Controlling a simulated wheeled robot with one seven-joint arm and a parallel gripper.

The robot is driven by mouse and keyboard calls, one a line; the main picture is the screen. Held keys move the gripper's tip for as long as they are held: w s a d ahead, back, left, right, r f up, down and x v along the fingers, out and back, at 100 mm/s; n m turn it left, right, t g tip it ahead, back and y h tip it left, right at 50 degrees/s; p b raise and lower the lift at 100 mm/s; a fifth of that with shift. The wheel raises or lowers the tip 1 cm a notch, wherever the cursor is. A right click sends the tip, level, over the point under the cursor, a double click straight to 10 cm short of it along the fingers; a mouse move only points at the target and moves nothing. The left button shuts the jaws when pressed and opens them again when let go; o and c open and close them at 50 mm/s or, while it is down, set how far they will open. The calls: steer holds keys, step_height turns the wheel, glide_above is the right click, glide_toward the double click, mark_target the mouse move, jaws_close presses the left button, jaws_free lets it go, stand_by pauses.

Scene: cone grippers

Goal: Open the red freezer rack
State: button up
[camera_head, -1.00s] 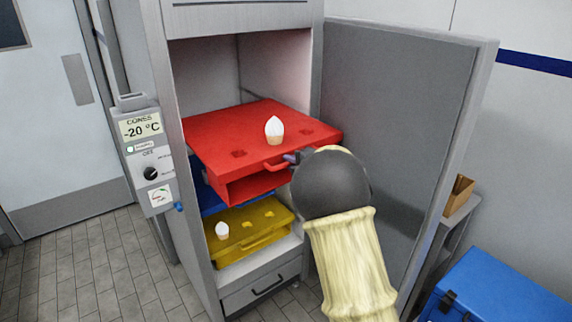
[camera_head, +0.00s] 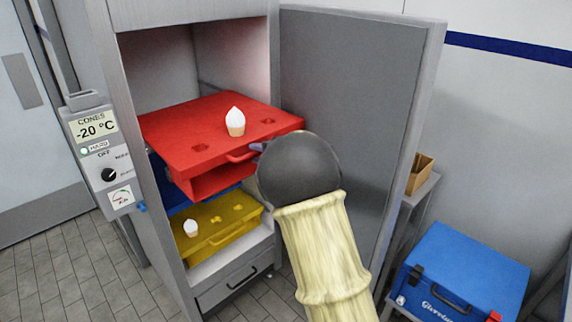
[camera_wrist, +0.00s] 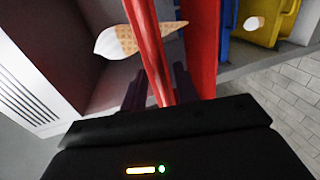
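The red rack (camera_head: 185,120) juts out of the freezer, past its front opening. A cone with a white top (camera_head: 235,122) stands upright in it; the cone also shows in the wrist view (camera_wrist: 125,42). The rack's red handle (camera_head: 238,156) is on its front edge. My gripper (camera_head: 258,147) is at the right end of this handle, mostly hidden by my dark wrist. In the wrist view, the fingers of my gripper (camera_wrist: 160,82) sit close on either side of a red bar, and it looks shut on the handle.
The freezer door (camera_head: 355,110) stands wide open on the right. A yellow rack (camera_head: 235,231) with a cone (camera_head: 190,228) sits below, with a blue rack (camera_head: 165,192) between. A blue cooler (camera_head: 470,265) and a side table with a cardboard box (camera_head: 418,172) stand right.

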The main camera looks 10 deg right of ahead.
steer(key=b+v, duration=0.2)
steer(key=v, duration=1.3)
steer(key=shift+s+d, duration=0.2)
steer(key=s+d+f+m+g+h+p, duration=0.25)
steer(key=s+m+h, duration=0.2)
steer(key=m, duration=0.35)
steer(key=s+d+f+m+g+h+p, duration=0.1)
steer(key=s+d+f+m+h+p, duration=0.25)
steer(key=m, duration=0.55)
steer(key=s+a+f+m+g, duration=0.2)
steer(key=s+f+m+g, duration=0.1)
steer(key=s, duration=0.5)
steer(key=s+a+f+m+g, duration=0.2)
steer(key=s+f+m+g, duration=0.1)
steer(key=s, duration=0.5)
steer(key=shift+a+m+g+h, duration=0.25)
steer(key=shift+m+g+h, duration=0.2)
steer(key=shift+m, duration=0.45)
